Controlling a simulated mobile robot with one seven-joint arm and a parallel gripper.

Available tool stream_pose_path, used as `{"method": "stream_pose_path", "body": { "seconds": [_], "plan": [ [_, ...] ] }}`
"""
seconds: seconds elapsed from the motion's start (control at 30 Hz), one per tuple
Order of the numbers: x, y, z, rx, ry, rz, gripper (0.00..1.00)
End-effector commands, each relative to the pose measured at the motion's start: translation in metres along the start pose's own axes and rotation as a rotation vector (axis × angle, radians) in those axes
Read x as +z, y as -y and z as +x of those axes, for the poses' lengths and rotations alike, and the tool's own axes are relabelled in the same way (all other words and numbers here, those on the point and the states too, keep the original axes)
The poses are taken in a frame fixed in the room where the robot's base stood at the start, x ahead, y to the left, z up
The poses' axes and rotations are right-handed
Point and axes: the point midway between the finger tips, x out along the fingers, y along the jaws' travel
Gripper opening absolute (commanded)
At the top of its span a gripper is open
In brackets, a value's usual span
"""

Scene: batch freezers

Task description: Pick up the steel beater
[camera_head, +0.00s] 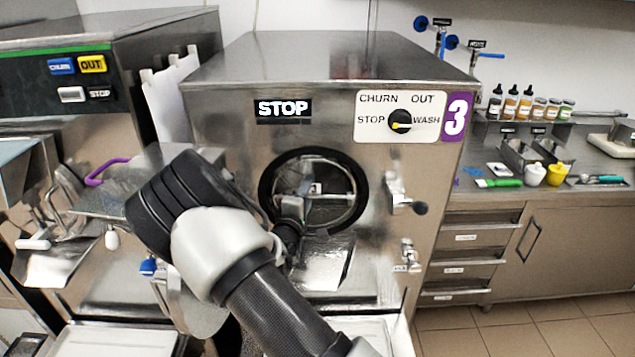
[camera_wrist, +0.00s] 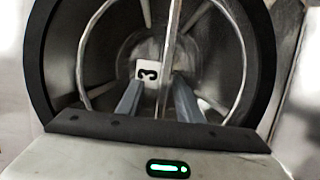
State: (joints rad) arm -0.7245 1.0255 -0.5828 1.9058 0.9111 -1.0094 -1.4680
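The steel beater (camera_wrist: 172,38) is inside the round opening of the freezer marked 3. In the wrist view its bright upright bar crosses the middle of the opening, and curved bars show to the sides. In the head view the beater (camera_head: 338,195) shows as a pale bar in the opening. My gripper (camera_wrist: 157,88) points into the opening, its two fingers apart on either side of the tag and bar. I cannot tell whether either finger touches the beater. My arm partly hides the opening in the head view.
The black ring (camera_wrist: 262,60) of the opening surrounds my gripper closely. A dial (camera_head: 400,121) and a STOP display (camera_head: 284,109) are on the freezer front. A handle (camera_head: 408,206) sticks out at right. Another machine (camera_head: 85,75) stands close at left. A counter with bottles (camera_head: 510,103) is at right.

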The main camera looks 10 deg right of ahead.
Motion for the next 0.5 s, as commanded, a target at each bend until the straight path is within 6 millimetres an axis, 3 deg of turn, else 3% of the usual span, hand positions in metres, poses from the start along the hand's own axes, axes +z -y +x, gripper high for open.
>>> {"method": "stream_pose_path", "body": {
  "seconds": [0.2,0.5],
  "plan": [
    [0.0,0.003,0.03,-0.001,0.002,0.001,0.33],
    [-0.001,0.003,0.034,-0.002,0.001,0.001,0.31]
  ]
}}
